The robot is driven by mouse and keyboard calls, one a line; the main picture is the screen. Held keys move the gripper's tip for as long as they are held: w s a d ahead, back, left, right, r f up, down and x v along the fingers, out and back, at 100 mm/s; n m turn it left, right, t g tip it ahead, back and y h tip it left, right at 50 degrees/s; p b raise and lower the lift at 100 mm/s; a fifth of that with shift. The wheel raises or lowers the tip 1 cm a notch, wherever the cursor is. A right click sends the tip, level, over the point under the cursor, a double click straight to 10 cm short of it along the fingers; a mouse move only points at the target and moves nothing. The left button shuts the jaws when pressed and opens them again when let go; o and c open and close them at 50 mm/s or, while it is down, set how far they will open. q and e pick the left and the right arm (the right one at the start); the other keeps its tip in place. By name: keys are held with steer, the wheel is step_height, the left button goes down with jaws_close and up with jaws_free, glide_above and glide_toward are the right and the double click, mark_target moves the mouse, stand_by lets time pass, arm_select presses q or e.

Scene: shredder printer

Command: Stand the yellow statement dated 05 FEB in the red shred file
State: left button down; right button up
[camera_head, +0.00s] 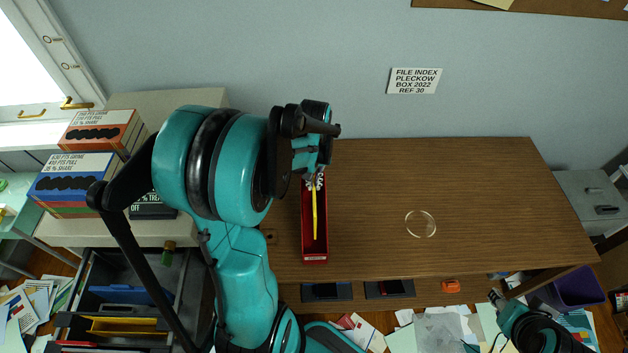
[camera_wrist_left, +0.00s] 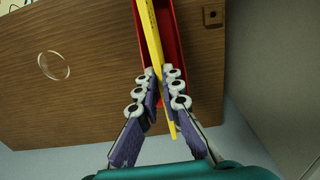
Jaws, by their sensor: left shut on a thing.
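The yellow statement (camera_head: 314,213) shows edge-on as a thin strip within the outline of the red shred file (camera_head: 307,250) on the wooden desk. My left gripper (camera_head: 315,181) is above the far end of the file. In the left wrist view my left gripper (camera_wrist_left: 162,97) is shut on the yellow statement (camera_wrist_left: 150,40), which runs between its fingers and along the red shred file (camera_wrist_left: 178,35). The date on the statement cannot be read. Whether its lower edge touches the file's floor cannot be told. My right gripper (camera_head: 495,296) is low at the right, in front of the desk, seen small.
The wooden desk (camera_head: 470,185) is mostly bare, with a clear round disc (camera_head: 420,224) right of the file. An open drawer (camera_head: 105,270) with coloured folders is at the lower left. Boxes (camera_head: 85,180) stand on the left cabinet. Loose papers cover the floor.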

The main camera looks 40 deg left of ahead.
arm_select(q)
steer(key=shift+f+b, duration=6.45)
steer(key=shift+f, duration=1.35)
steer(key=c, duration=1.6)
jaws_free()
steer(key=shift+r, duration=0.15)
step_height(320, 180, up, 8)
steer(key=p, duration=0.6)
